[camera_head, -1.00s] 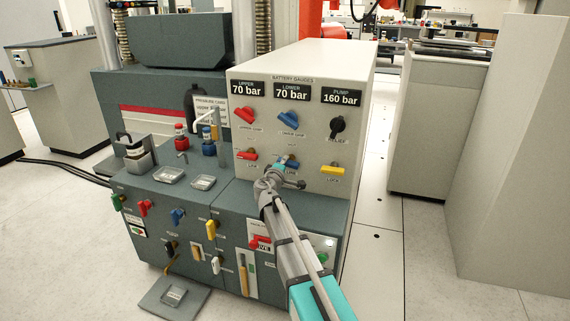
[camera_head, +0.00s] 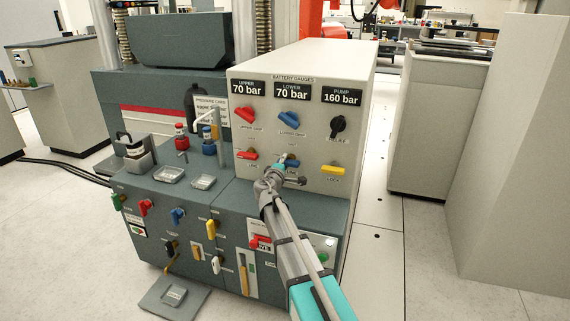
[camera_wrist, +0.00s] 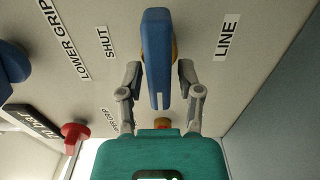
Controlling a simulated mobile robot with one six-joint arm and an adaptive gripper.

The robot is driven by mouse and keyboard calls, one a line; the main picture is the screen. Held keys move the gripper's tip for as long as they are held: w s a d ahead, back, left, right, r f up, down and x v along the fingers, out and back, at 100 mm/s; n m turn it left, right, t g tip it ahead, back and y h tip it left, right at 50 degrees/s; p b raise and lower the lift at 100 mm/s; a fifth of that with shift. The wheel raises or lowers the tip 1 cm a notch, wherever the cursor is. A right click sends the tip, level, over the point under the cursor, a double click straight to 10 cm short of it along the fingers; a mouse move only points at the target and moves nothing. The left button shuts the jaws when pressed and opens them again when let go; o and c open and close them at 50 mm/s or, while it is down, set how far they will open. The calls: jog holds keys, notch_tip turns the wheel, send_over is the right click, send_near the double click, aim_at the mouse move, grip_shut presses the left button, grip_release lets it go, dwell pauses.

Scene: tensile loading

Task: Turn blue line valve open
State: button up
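The blue line valve handle (camera_wrist: 156,55) fills the middle of the wrist view, beside the label LINE on its right and SHUT on its left. Its long side runs up and down in that picture. My gripper (camera_wrist: 160,72) is open, with one finger on each side of the handle. The left finger is close to it or touching; a small gap shows at the right finger. In the head view my gripper (camera_head: 284,168) is at the panel's lower row and hides most of this handle.
The lower row also holds a red handle (camera_head: 247,155) at left and a yellow handle (camera_head: 333,170) at right. Above are red (camera_head: 244,114), blue (camera_head: 289,119) and black (camera_head: 338,126) knobs. A dark ledge (camera_head: 312,202) lies below the panel.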

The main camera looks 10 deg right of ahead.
jog(key=shift+s, duration=0.1)
dwell(0.3)
jog(key=shift+v, duration=5.95)
